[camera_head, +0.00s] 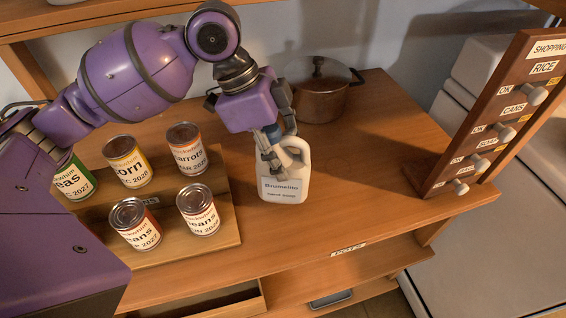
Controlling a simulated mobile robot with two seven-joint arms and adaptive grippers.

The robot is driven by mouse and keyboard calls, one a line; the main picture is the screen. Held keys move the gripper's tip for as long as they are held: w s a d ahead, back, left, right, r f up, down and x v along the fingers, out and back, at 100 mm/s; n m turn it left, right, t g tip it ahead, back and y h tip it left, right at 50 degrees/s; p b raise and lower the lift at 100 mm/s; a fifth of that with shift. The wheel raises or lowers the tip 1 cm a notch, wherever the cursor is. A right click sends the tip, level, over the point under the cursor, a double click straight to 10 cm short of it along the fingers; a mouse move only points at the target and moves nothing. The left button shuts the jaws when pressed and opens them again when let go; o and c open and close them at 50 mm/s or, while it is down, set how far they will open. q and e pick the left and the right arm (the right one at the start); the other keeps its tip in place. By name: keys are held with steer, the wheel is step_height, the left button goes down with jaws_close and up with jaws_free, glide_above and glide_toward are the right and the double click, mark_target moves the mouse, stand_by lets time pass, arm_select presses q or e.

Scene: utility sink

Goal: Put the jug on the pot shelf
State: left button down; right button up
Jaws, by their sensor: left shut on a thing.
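The jug (284,190) is white with a handle and a label reading "Brumelino". The pot shelf (340,272) is the open shelf under the counter's front edge, marked by a "POTS" label (348,248). My right gripper is not in view.
Several labelled cans (127,162) stand on a wooden board (222,222) at the left. A lidded metal pot (318,92) stands at the back. A "SHOPPING" board (490,110) with pegs stands at the right end. The counter right of the jug (380,165) is clear.

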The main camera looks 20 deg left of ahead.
arm_select(q)
steer(key=shift+w+f, duration=0.15)
steer(key=shift+w, duration=0.05)
steer(key=shift+w+f, duration=0.15)
steer(key=shift+f, duration=0.75)
steer(key=shift+w+f, duration=0.1)
steer(key=shift+f, duration=0.9)
steer(key=c, duration=0.6)
jaws_free()
steer(key=v, duration=1.2)
